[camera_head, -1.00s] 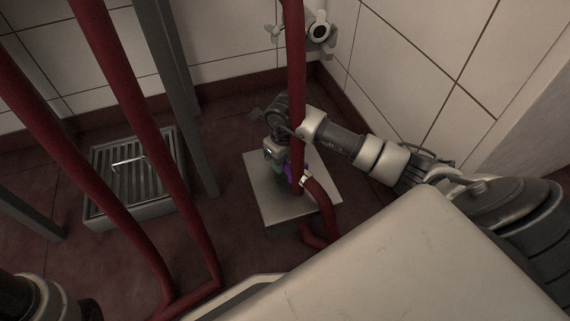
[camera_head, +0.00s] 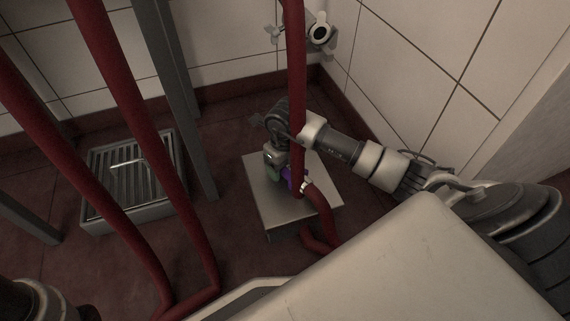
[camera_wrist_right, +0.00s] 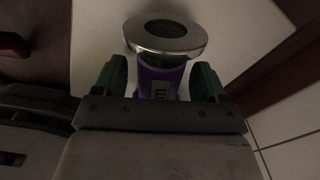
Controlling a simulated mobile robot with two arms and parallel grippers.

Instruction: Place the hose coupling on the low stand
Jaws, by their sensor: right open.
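The hose coupling (camera_head: 287,173) is purple, with a pale metal clamp and a red hose at its near end. It is at the top of the low stand (camera_head: 265,205), a pale square plate. In the right wrist view the coupling (camera_wrist_right: 157,83) shows a wide metal ring, with the pale plate behind it. My right gripper (camera_head: 276,166) is over the stand. Its green fingertips also show in the right wrist view (camera_wrist_right: 160,80), open on either side of the purple body. A hanging red hose partly hides the coupling in the head view. My left gripper is out of view.
A red hose (camera_head: 297,80) hangs just in front of my right gripper. Two more red hoses (camera_head: 125,100) cross the left side. A grey post (camera_head: 180,90) and a grated drain box (camera_head: 130,175) stand left. Tiled walls close in behind and right.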

